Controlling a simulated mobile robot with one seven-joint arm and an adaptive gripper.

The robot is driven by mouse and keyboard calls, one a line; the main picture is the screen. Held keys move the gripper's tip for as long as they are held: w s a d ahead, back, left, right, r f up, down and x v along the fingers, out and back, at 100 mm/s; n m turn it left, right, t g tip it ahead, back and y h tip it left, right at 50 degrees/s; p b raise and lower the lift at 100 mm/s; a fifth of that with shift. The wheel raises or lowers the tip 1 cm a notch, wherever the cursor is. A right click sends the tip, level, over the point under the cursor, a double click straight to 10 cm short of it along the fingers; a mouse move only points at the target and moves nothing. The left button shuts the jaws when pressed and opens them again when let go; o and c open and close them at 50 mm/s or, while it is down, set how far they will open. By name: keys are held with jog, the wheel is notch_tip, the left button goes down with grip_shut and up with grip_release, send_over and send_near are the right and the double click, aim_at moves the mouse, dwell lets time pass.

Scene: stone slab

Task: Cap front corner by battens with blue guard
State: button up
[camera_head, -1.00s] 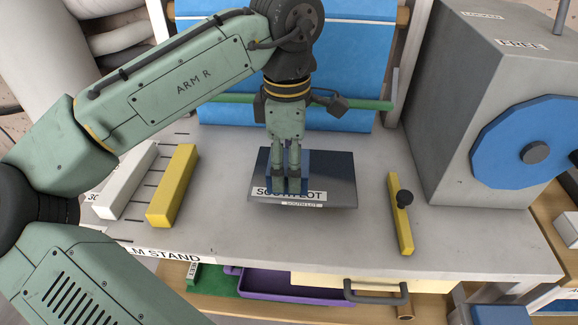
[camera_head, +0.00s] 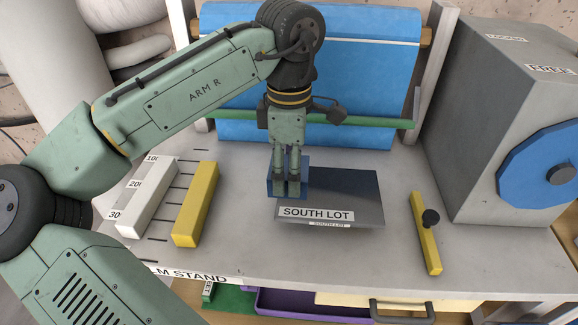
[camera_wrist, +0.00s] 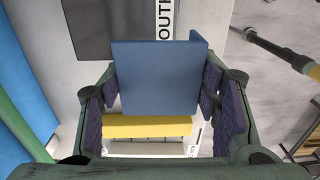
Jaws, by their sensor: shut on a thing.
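My gripper (camera_head: 286,190) is shut on the blue guard (camera_head: 304,177), which shows on both sides of the fingers. In the wrist view the guard (camera_wrist: 155,78) is a flat blue plate with a raised flange at the right. The dark slab (camera_head: 350,190) lies on the grey stand, its front labelled SOUTH LOT. The guard is over the slab's left edge; I cannot tell whether they touch. The battens are left of the slab: a yellow one (camera_head: 196,204) and a white one (camera_head: 147,199). The slab's left edge is partly hidden.
A yellow bar with a black knob (camera_head: 425,232) lies right of the slab. A grey machine with a blue wheel (camera_head: 540,175) stands at the right. A green rail (camera_head: 360,122) and blue sheet cross the back. Bare stand top separates the slab from the yellow batten.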

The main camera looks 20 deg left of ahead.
aim_at(289, 209)
jog(key=shift+f+b, duration=1.4)
jog(key=shift+f, duration=1.1)
jog(key=shift+f+b, duration=0.75)
jog(key=shift+f, duration=1.15)
jog(key=o, duration=1.1)
jog(key=shift+r, duration=0.1)
